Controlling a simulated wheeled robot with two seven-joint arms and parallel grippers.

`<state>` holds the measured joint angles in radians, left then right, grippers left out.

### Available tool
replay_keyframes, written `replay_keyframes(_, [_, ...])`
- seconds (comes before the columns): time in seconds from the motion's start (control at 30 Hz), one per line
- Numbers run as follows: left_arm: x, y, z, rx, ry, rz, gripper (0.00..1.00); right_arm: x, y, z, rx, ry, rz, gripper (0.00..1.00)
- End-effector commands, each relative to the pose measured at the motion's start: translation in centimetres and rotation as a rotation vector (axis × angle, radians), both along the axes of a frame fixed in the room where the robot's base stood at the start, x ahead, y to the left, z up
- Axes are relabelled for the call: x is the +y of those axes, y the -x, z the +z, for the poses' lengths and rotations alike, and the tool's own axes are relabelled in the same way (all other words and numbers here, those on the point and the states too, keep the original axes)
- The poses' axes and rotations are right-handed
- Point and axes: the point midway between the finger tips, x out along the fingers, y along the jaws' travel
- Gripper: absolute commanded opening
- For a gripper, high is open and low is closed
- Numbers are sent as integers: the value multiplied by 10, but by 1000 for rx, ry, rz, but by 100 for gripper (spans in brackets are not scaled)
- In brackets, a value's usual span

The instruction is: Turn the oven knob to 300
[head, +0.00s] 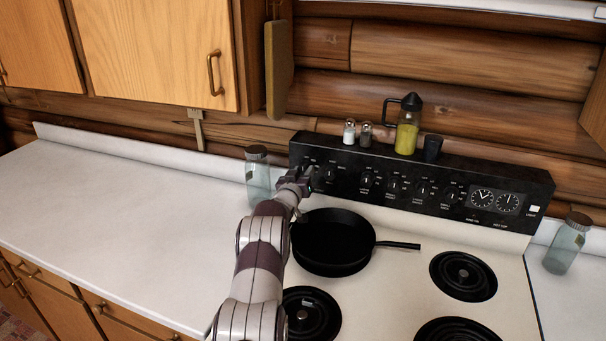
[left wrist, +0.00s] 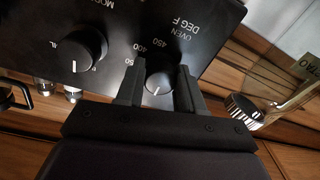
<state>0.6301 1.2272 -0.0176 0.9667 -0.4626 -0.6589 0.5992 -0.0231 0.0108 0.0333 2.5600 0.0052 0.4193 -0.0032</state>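The oven knob (left wrist: 158,80) is a round black knob at the left end of the stove's black control panel (head: 425,187). In the left wrist view, the label "OVEN DEG F" and numbers such as 450 and 400 show beside it. Its white mark points toward the bottom of that picture; the number there is hidden. My left gripper (left wrist: 161,67) is open, with one finger on each side of the knob and a visible gap. In the head view, my left gripper (head: 304,176) mostly hides this knob. My right gripper is not in view.
A second knob (left wrist: 79,50) sits close by on the panel. A black pan (head: 332,243) is on the stovetop beside my arm. A glass jar (head: 257,178) stands left of the panel. Shakers and an oil bottle (head: 407,135) stand on top. The left counter (head: 120,220) is clear.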

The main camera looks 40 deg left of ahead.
Motion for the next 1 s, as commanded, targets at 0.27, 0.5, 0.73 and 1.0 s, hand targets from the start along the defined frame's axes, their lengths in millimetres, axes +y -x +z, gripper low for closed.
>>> replay_keyframes(0.27, [0, 0, -5, 19, -59, 1, 7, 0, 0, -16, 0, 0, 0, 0])
replay_keyframes(0.5, [1, 0, -7, 67, -216, 1, 7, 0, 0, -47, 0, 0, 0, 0])
replay_keyframes(0.73, [2, 0, -6, 123, -392, 1, 7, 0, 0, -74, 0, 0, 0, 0])
replay_keyframes(1.0, [2, 1, -4, 177, -556, 1, 7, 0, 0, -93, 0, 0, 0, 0])
